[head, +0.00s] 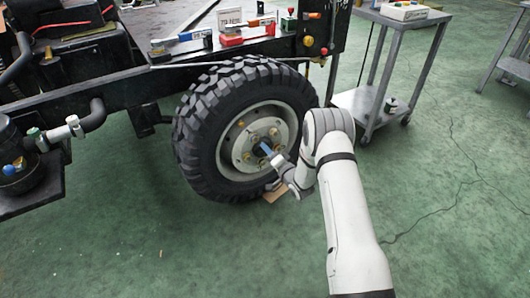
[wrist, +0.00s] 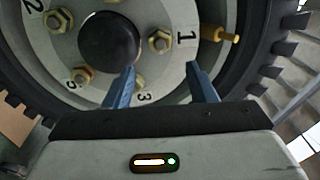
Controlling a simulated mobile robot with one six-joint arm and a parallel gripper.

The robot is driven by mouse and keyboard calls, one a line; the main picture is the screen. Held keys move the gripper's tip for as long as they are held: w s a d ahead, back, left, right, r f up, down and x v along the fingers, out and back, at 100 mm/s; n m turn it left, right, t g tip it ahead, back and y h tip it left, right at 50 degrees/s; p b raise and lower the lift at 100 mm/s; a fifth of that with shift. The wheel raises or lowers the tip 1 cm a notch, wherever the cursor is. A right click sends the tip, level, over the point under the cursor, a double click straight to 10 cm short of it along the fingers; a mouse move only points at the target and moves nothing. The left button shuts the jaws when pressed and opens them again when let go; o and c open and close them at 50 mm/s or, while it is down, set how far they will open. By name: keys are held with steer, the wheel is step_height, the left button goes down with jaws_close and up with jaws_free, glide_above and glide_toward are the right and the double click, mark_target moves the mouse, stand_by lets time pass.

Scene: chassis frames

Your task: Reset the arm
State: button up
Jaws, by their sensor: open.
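My white arm reaches from the lower right of the head view toward the wheel. My gripper (head: 268,152) is in front of the hub of the wheel (head: 196,138). In the wrist view my gripper (wrist: 165,80) shows two blue fingers spread apart with nothing between them. Behind the fingers is the light grey wheel disc (wrist: 190,60) with brass-coloured nuts, painted numbers and a dark hub cap (wrist: 109,41). I cannot tell whether a finger touches the wheel.
A chassis frame (head: 120,95) with pipes stands at the left. Clamp-like tools with red (head: 232,40) and blue handles lie on its top rail. A grey wheeled cart (head: 392,60) stands behind at the right. The green floor (head: 450,200) is clear at the right.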

steer(key=shift+a, duration=0.1)
steer(key=d+r+n+g+h+p, duration=0.1)
steer(key=d+r+h+p, duration=0.2)
steer(key=r, duration=0.7)
steer(key=d+r+h+p, duration=0.25)
steer(key=r+p, duration=0.35)
steer(key=r, duration=0.4)
steer(key=s+d+r+g+h+p, duration=0.1)
steer(key=s+d+r+p, duration=0.15)
steer(key=r, duration=0.25)
steer(key=s+d+r+n+g+h+p, duration=0.1)
steer(key=s+d+r+p, duration=0.15)
steer(key=r, duration=0.35)
steer(key=s+d+r+g+h+p, duration=0.1)
steer(key=s+d+r+p, duration=0.1)
steer(key=s+r, duration=0.25)
steer(key=s+d+r+n+g+p, duration=0.1)
steer(key=s+r+p, duration=0.4)
steer(key=s, duration=0.6)
steer(key=s+d+r+n+g+h+p, duration=0.1)
steer(key=s+r+g+p, duration=0.3)
steer(key=s+r, duration=0.5)
steer(key=s+d+r+n+g+p, duration=0.1)
steer(key=s+r+p, duration=0.4)
steer(key=s, duration=1)
step_height(320, 180, up, 2)
steer(key=shift+d+r+g+p, duration=0.25)
steer(key=shift+d+g+p, duration=0.25)
steer(key=shift+g, duration=0.7)
